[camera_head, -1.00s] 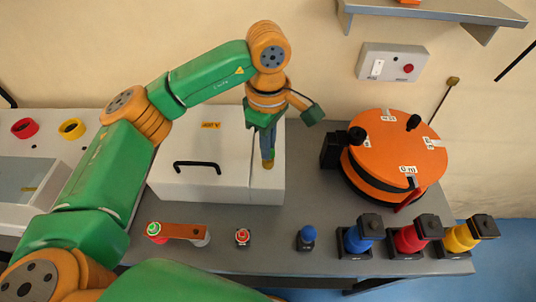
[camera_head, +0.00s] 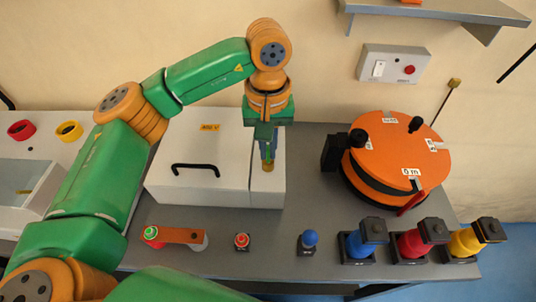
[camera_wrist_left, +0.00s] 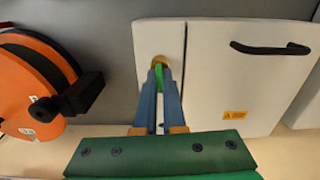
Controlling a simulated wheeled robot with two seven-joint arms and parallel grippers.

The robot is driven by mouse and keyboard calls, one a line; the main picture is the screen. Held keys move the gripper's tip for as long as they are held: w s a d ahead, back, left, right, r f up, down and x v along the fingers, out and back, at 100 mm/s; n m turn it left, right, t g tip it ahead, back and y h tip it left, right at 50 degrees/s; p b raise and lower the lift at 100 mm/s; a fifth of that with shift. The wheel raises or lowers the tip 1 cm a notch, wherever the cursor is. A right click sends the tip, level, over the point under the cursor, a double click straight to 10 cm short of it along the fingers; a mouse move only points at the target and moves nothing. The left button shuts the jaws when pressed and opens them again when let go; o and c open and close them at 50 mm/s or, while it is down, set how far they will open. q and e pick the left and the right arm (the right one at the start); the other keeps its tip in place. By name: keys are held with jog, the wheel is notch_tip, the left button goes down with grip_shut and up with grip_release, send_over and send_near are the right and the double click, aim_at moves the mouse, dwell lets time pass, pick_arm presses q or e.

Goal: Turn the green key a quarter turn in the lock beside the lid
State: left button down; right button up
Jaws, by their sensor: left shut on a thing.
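The green key (camera_wrist_left: 159,84) shows edge-on between the two blue fingers of my left gripper (camera_wrist_left: 161,76) in the left wrist view. The gripper is shut on it. The key's tip end meets the brass lock (camera_wrist_left: 160,61) on the narrow white panel beside the lid. The white lid (camera_head: 195,165) with its black handle is closed, left of that panel in the head view. In the head view my left gripper (camera_head: 268,155) points down over the lock, and its fingers hide the key. My right gripper is not in view.
A round orange-topped machine (camera_head: 395,150) stands right of the panel. Along the front edge are a brown lever (camera_head: 182,235), a red button (camera_head: 242,240), a blue knob (camera_head: 309,239) and blue, red and yellow connectors. A wall switch box (camera_head: 394,66) hangs behind.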

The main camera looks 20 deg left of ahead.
pick_arm(q)
jog(key=c, duration=1.4)
grip_release()
jog(key=shift+m, duration=1.2)
jog(key=shift+c, duration=0.2)
jog(key=o, duration=0.5)
jog(key=shift+w+f, duration=0.1)
